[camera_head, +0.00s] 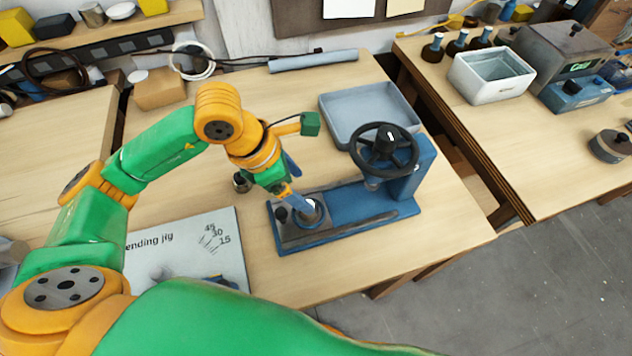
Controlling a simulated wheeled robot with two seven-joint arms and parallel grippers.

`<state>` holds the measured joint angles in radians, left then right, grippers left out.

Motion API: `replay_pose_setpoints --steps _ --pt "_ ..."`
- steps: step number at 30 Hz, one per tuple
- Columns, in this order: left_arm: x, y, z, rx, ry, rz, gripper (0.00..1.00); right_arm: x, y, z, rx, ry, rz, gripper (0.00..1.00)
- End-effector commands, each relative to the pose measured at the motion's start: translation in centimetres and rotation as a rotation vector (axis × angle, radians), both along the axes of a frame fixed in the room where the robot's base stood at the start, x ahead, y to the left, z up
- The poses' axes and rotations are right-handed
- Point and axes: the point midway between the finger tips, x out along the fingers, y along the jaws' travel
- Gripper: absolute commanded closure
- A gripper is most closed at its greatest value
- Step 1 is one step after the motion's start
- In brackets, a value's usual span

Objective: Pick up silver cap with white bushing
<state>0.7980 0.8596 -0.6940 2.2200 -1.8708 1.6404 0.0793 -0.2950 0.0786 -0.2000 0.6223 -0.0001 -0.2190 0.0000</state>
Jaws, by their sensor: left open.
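A small round silvery piece (312,211), apparently the silver cap, sits on the grey plate at the left end of the blue press (350,212). I cannot make out a white bushing in it. My left gripper (291,186) is open and points down just above and left of this piece. Its blue fingers partly cover the piece, and I cannot tell whether they touch it. A small dark metallic piece (241,182) stands on the table left of the gripper. My right gripper is not in view.
The press has a black handwheel (384,148) on its column. A grey-blue tray (345,112) lies behind it. A bending jig board (190,250) lies at the front left. A white bin (490,78) stands on the right-hand table. Bare tabletop lies right of the press.

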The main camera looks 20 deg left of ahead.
Motion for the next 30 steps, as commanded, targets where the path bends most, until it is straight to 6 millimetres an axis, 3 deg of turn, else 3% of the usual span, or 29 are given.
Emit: replay_pose_setpoints --steps 5,9,16,25,26,30 --pt "0.3 -1.2 -2.7 -0.001 0.009 -0.001 0.13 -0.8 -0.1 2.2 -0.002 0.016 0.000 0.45" --pt "0.8 -1.8 -4.8 -0.002 0.003 0.000 0.13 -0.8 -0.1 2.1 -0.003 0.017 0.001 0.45" --pt "0.9 -1.8 -5.2 0.000 0.000 0.000 0.15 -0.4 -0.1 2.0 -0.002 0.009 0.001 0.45" --pt "0.9 -1.8 -5.1 0.000 0.000 0.000 0.96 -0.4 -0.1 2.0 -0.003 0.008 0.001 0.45" --pt "0.9 -1.8 -5.1 -0.001 -0.001 0.000 1.00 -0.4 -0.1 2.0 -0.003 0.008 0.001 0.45" --pt "0.9 -1.8 -5.1 -0.001 -0.001 0.000 1.00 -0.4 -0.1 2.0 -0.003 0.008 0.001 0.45"
